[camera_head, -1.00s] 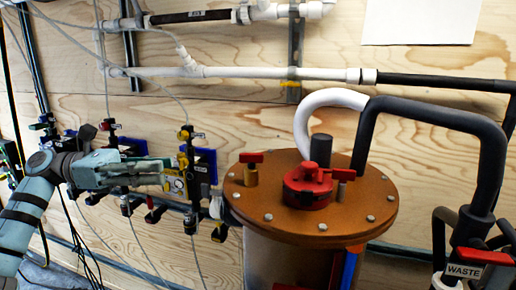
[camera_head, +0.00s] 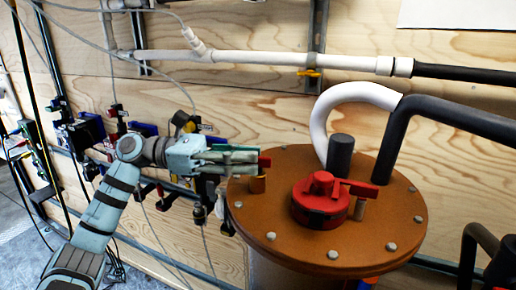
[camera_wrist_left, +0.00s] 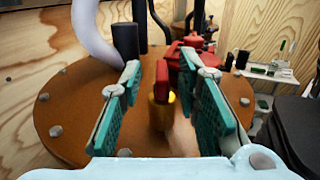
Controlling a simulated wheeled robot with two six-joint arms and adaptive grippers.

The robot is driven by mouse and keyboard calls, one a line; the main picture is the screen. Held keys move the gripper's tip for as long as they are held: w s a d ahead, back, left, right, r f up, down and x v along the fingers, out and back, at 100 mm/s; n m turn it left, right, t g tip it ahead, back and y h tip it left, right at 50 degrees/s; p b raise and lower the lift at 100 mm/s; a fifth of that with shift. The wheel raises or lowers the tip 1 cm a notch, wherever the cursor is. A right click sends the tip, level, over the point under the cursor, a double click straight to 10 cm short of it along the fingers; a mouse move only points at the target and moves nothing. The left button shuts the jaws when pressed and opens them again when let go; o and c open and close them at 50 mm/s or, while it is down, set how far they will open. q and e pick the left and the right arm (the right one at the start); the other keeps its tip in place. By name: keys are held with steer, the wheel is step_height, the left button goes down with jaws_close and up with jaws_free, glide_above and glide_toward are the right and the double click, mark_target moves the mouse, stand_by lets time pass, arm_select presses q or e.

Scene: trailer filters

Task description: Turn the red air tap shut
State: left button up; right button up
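A small red-handled tap (camera_head: 264,164) stands on a brass stem (camera_head: 258,185) at the left of the round brown lid (camera_head: 290,262). In the left wrist view the red tap handle (camera_wrist_left: 162,72) shows end-on above its brass stem (camera_wrist_left: 160,112). My left gripper (camera_head: 250,158) is at this tap. In the left wrist view its teal-padded fingers (camera_wrist_left: 162,84) are open, one on each side of the handle, with visible gaps. In the head view the fingers partly hide the handle. My right gripper is not in view.
A larger red valve cap (camera_head: 322,200) with a red lever sits on the lid, right of the tap. A white curved pipe (camera_head: 322,125) and black pipe (camera_head: 395,140) rise behind it. Wall valves (camera_head: 150,190) and thin cables lie left, near my left arm.

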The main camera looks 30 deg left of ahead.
arm_select(q)
steer(key=shift+x, duration=0.8)
steer(key=shift+w+d, duration=0.1)
steer(key=shift+d, duration=0.3)
steer(key=shift+c, duration=0.6)
